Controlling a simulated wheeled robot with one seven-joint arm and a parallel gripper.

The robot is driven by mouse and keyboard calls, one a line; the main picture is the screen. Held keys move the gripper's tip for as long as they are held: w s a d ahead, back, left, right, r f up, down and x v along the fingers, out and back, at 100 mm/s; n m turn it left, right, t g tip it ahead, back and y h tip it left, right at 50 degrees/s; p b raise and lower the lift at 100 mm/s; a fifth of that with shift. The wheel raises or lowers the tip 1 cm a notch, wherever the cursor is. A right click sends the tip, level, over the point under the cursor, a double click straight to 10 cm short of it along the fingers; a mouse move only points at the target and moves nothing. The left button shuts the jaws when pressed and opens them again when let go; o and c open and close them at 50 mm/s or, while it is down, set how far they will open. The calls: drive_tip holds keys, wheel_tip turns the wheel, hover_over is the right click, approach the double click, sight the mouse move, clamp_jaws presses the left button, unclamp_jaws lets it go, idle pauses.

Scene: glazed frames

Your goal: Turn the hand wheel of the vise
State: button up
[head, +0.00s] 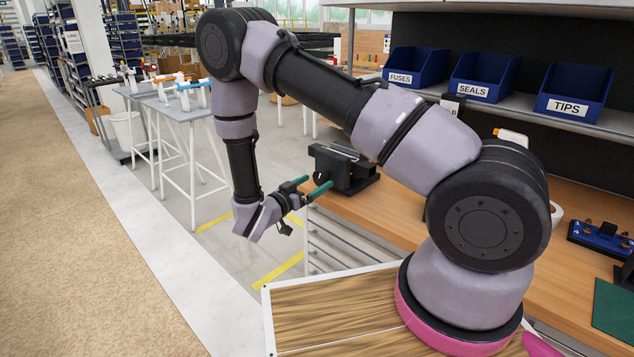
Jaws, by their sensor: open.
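The dark vise (345,165) stands on the front edge of the wooden workbench, in the middle of the head view. Its body and jaws show, but I cannot make out its hand wheel; the side facing my gripper is partly covered by a finger. My gripper (318,183) has two teal-tipped fingers. They are apart, with nothing seen between them, and point right toward the vise's near-left side. One fingertip overlaps the vise's lower left in the picture; I cannot tell whether it touches.
The wooden workbench (395,213) runs to the right below a shelf with blue bins labelled FUSES (416,66), SEALS (484,76) and TIPS (573,92). A blue fixture (600,238) and green mat (613,312) lie at right. Open floor (95,220) is at left.

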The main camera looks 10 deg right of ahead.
drive_tip(key=shift+x, duration=0.95)
drive_tip(key=c, duration=1.4)
drive_tip(key=shift+n, duration=0.4)
